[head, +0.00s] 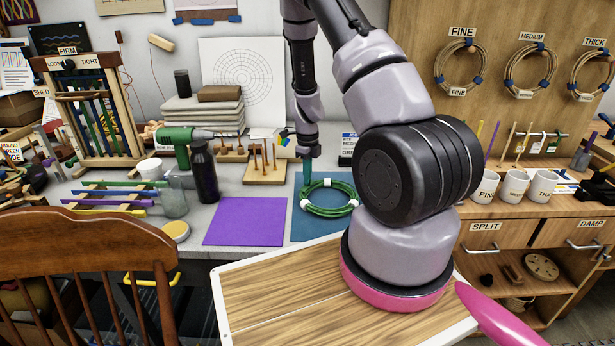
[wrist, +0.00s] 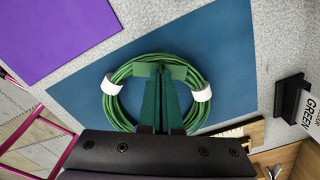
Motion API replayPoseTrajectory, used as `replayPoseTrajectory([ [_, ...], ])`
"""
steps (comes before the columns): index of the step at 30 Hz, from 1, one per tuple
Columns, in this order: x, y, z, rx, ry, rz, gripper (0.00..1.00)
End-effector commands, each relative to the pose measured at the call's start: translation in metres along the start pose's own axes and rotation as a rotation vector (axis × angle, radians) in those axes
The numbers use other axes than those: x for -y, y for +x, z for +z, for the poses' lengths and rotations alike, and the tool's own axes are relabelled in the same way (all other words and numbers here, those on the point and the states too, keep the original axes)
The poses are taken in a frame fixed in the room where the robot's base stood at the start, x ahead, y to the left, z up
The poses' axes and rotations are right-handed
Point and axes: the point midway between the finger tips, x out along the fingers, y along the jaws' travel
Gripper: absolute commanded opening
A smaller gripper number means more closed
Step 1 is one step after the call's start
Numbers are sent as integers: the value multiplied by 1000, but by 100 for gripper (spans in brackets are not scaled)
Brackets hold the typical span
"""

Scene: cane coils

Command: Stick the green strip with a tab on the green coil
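The green coil (head: 338,208), bound with white ties, lies flat on a blue mat (head: 302,228). It also shows in the wrist view (wrist: 130,69), with two ties visible. My gripper (head: 306,183) points down over the coil's left back edge. In the wrist view its dark green fingers (wrist: 160,75) converge and are shut on a short green strip (wrist: 178,72), which lies crosswise at the tips. The strip overlaps the coil's band in that view; whether it touches the coil I cannot tell. Its tab is hidden between the fingers.
A purple sheet (head: 246,221) lies left of the mat. Left of it, coloured strips, one green, lie on a low rack (head: 82,202). A pegged wooden block (head: 262,172) and a small labelled box (head: 347,150) stand behind. A chair (head: 85,250) stands front left.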

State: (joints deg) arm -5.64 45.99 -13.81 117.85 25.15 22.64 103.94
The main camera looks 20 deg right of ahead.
Motion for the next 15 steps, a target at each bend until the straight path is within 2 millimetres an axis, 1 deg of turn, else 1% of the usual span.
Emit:
replayPoseTrajectory([
  [6,0,0,0,-1,0,1,0],
  [7,0,0,0,-1,0,1,5],
  [8,0,0,0,-1,0,1,16],
  [9,0,0,0,-1,0,1,31],
  [10,0,0,0,-1,0,1,36],
  [15,0,0,0,0,0,0,36],
])
